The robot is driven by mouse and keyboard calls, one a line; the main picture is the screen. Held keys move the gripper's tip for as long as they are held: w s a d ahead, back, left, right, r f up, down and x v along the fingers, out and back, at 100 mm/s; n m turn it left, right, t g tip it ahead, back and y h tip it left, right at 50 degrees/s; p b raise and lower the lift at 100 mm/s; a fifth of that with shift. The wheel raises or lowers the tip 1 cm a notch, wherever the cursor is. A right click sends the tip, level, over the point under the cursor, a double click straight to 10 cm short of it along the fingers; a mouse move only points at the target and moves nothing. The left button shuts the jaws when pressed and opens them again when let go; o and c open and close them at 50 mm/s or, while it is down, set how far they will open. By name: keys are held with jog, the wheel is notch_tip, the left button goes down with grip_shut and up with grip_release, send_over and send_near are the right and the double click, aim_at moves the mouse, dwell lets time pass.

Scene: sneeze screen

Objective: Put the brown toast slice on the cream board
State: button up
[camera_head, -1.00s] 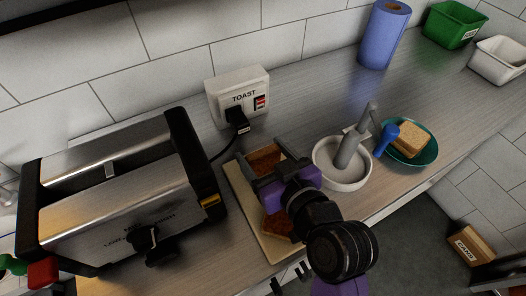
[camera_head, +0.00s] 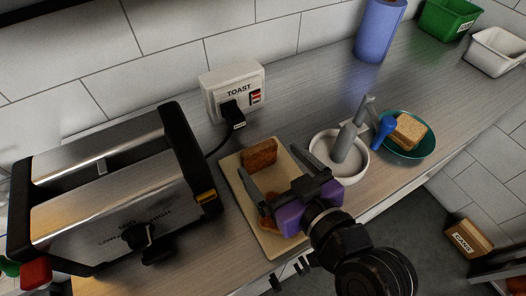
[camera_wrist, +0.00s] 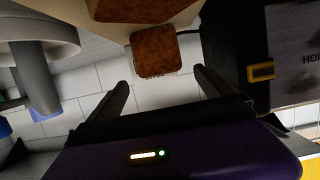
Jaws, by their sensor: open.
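The cream board (camera_head: 241,194) lies on the counter beside the toaster. A brown toast slice (camera_head: 259,153) is at the board's far end; whether it lies flat or tilts is unclear. A second brown piece (camera_head: 267,209) is on the nearer part, partly hidden by my gripper. My gripper (camera_head: 275,161) is open and empty above the board, its fingers pointing toward the far slice. In the wrist view the far slice (camera_wrist: 155,49) shows beyond and between the open fingertips (camera_wrist: 161,79), apart from them. The nearer piece (camera_wrist: 130,8) is cut off at the top edge.
A steel toaster (camera_head: 110,195) stands close left, with its plug in a wall socket (camera_head: 233,92). A white bowl (camera_head: 325,168) holding a grey tool is close right. A teal bowl (camera_head: 425,147) with paler bread (camera_head: 408,131) is farther right. A blue roll (camera_head: 379,30) stands behind.

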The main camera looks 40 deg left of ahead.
jog(key=v, duration=0.5)
jog(key=shift+s+d+r, duration=0.1)
jog(key=shift+d, duration=0.25)
